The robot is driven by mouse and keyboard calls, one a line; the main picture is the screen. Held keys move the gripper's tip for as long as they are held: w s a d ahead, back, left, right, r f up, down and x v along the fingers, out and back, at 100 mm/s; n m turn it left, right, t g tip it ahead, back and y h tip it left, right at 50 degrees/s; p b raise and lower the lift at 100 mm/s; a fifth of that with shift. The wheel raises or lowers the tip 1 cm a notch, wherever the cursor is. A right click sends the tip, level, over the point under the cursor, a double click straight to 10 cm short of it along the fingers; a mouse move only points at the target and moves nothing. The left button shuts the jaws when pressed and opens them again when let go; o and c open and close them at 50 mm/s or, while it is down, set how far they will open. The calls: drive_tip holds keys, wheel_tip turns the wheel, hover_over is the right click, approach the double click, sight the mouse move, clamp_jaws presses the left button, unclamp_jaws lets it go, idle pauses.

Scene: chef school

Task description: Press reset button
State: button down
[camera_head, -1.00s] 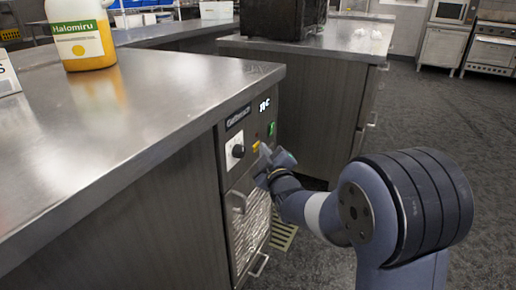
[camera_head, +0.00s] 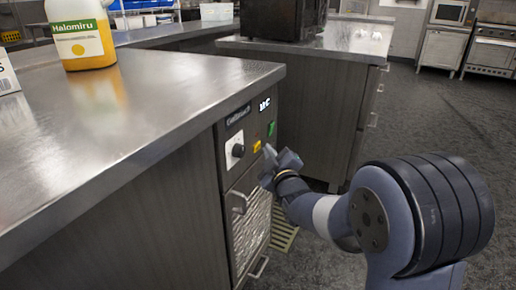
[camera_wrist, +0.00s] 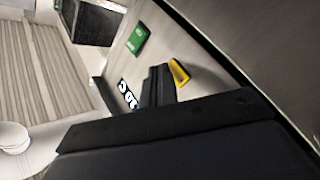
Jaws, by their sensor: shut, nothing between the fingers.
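The control panel (camera_head: 246,137) is on the end face of the near counter. It carries a black knob (camera_head: 238,150), a small display, a green switch (camera_head: 271,128) and a yellow button (camera_head: 257,146). None has a readable reset label. My gripper (camera_head: 269,153) is shut and empty, just in front of the panel at the yellow button's lower right. In the wrist view my fingertips (camera_wrist: 160,72) are beside the yellow button (camera_wrist: 179,72), with the green switch (camera_wrist: 137,39) beyond. A small gap shows between fingers and yellow button; I cannot tell their distance from the panel.
Below the panel is a door with a handle (camera_head: 240,202). The counter top (camera_head: 150,110) overhangs the panel and carries a yellow Halomiru jug (camera_head: 82,35). Another counter (camera_head: 312,110) stands behind, and open floor (camera_head: 440,120) lies to the right.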

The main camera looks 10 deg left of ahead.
drive_tip(key=d, duration=0.1)
drive_tip(key=s+d, duration=0.1)
drive_tip(key=d, duration=0.1)
drive_tip(key=d+b, duration=0.1)
drive_tip(key=shift+s+d, duration=0.35)
drive_tip(key=shift+d, duration=0.05)
idle(0.5)
drive_tip(key=p, duration=0.1)
drive_tip(key=a+p, duration=0.1)
drive_tip(key=p, duration=0.1)
drive_tip(key=shift+w+r+p, duration=0.2)
drive_tip(key=shift+w+p, duration=0.05)
drive_tip(key=shift+p, duration=0.05)
drive_tip(key=shift+p, duration=0.4)
drive_tip(key=shift+s+d+f+b, duration=0.1)
drive_tip(key=shift+s+d+b, duration=0.2)
drive_tip(key=shift+d, duration=0.5)
drive_tip(key=shift+s+d+f+b, duration=0.15)
drive_tip(key=shift+s+d, duration=0.15)
drive_tip(key=shift+d, duration=0.45)
drive_tip(key=shift+s+d+r+b, duration=0.1)
drive_tip(key=shift+s+d+b, duration=0.2)
drive_tip(key=shift+d, duration=0.5)
